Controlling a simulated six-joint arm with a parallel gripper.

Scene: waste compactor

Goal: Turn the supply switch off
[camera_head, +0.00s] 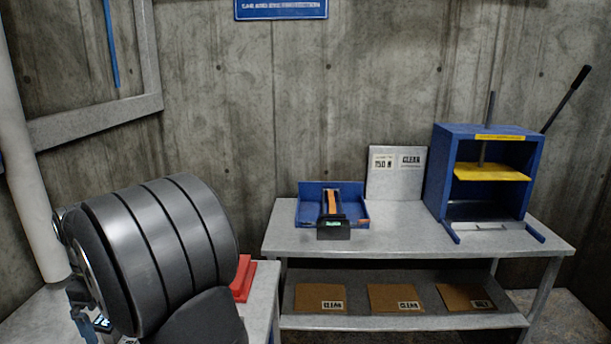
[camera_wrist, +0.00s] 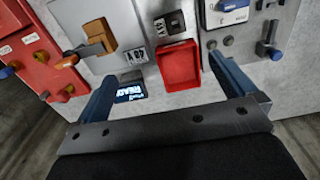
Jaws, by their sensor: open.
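In the wrist view my gripper (camera_wrist: 162,68) is open and empty, its two blue fingers pointing at a control panel. An orange-brown lever or block (camera_wrist: 98,36) stands on a grey plate (camera_wrist: 85,12) up and left of the fingers. A red panel (camera_wrist: 38,48) with several small knobs is at the far left. A blue-handled lever (camera_wrist: 268,45) is at the right. I cannot read which control is the supply switch. In the head view my dark arm covers most of the panel area.
A red open box (camera_wrist: 179,66) and a small lit display (camera_wrist: 131,92) lie between the fingers in the picture. In the head view a grey bench (camera_head: 400,240) carries a blue press (camera_head: 485,180) and a blue tray (camera_head: 311,207).

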